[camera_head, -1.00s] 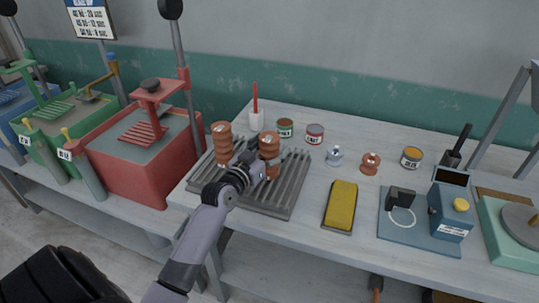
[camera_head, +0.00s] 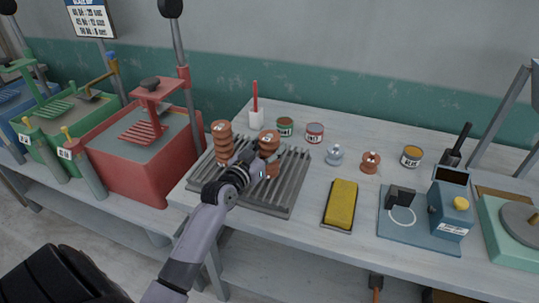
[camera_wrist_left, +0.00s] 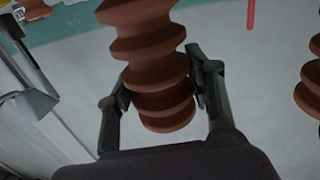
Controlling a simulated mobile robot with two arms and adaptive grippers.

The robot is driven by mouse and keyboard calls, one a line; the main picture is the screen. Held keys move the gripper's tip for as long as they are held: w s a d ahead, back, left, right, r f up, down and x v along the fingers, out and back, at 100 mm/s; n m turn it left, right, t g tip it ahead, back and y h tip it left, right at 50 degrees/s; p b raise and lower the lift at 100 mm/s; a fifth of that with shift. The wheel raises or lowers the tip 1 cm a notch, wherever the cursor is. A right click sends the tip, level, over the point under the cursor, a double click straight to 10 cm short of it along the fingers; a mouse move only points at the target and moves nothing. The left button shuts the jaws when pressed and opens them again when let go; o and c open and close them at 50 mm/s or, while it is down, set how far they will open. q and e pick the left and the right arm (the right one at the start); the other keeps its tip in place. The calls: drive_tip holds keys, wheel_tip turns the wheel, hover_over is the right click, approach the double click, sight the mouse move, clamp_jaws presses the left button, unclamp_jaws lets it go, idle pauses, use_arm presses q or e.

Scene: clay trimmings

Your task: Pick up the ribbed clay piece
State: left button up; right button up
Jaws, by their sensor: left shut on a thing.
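A brown ribbed clay piece (camera_head: 269,139) stands upright over the grey slatted rack (camera_head: 287,196). My left gripper (camera_head: 258,155) is shut on it. In the left wrist view, which is upside down, the two dark fingers of the gripper (camera_wrist_left: 160,88) press on both sides of the ribbed piece (camera_wrist_left: 145,48) near its top end. The gripper hides part of the piece in the head view, and I cannot tell whether its base touches the rack. A second ribbed clay piece (camera_head: 222,140) stands on the rack to the left and also shows in the wrist view (camera_wrist_left: 312,90).
Behind the rack are a white holder (camera_head: 256,119) with a red stick and two small cans (camera_head: 285,127). To the right are a glass jar (camera_head: 334,155), a clay spool (camera_head: 370,162), a yellow sponge (camera_head: 341,199) and a blue device (camera_head: 448,212). A red bin (camera_head: 150,165) stands left.

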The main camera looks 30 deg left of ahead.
use_arm(q)
clamp_jaws()
drive_tip(key=shift+r, duration=0.15)
drive_tip(key=shift+r, duration=0.1)
